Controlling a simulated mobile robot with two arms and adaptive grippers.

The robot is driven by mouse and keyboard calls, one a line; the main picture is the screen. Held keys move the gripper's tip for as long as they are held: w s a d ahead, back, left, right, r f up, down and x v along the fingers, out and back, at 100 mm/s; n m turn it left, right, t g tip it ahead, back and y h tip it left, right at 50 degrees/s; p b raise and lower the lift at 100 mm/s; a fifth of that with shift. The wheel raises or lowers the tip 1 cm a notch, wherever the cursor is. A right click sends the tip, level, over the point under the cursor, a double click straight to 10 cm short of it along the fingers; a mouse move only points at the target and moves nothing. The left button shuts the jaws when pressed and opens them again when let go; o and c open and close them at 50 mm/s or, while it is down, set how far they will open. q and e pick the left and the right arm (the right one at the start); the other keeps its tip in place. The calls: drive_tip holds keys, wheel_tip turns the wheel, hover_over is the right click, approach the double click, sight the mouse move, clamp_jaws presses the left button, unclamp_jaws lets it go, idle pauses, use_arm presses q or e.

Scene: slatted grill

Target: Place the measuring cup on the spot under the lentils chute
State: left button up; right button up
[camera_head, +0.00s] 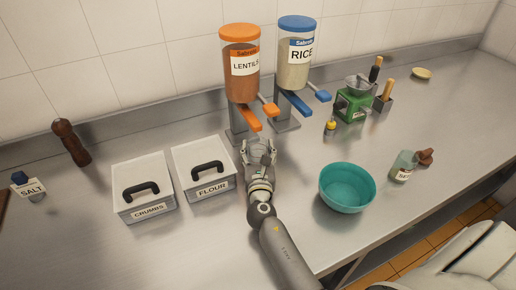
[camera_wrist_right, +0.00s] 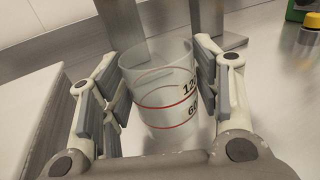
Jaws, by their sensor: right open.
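The lentils dispenser (camera_head: 240,75) has an orange lid and an orange chute (camera_head: 250,119) at its front. The clear measuring cup (camera_wrist_right: 165,105), with red lines and printed numbers, stands upright on the steel counter in the right wrist view. In the head view my gripper mostly hides it, just below the lentils chute's front end. My right gripper (camera_wrist_right: 163,90) is open with its fingers on either side of the cup; whether a pad touches it I cannot tell. In the head view the right gripper (camera_head: 259,151) is in front of the lentils stand. My left gripper is not in view.
The rice dispenser (camera_head: 296,68) stands to the right. The flour box (camera_head: 206,178) and crumbs box (camera_head: 143,198) are close on the left. Counter between gripper and bowl is clear.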

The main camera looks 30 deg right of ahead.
drive_tip(key=b+v, duration=0.1)
drive_tip(key=v, duration=0.8)
drive_tip(key=shift+s+a+b, duration=0.1)
drive_tip(key=shift+s+b, duration=0.15)
drive_tip(key=shift+b, duration=0.05)
drive_tip(key=shift+v, duration=0.75)
drive_tip(key=shift+r, duration=0.1)
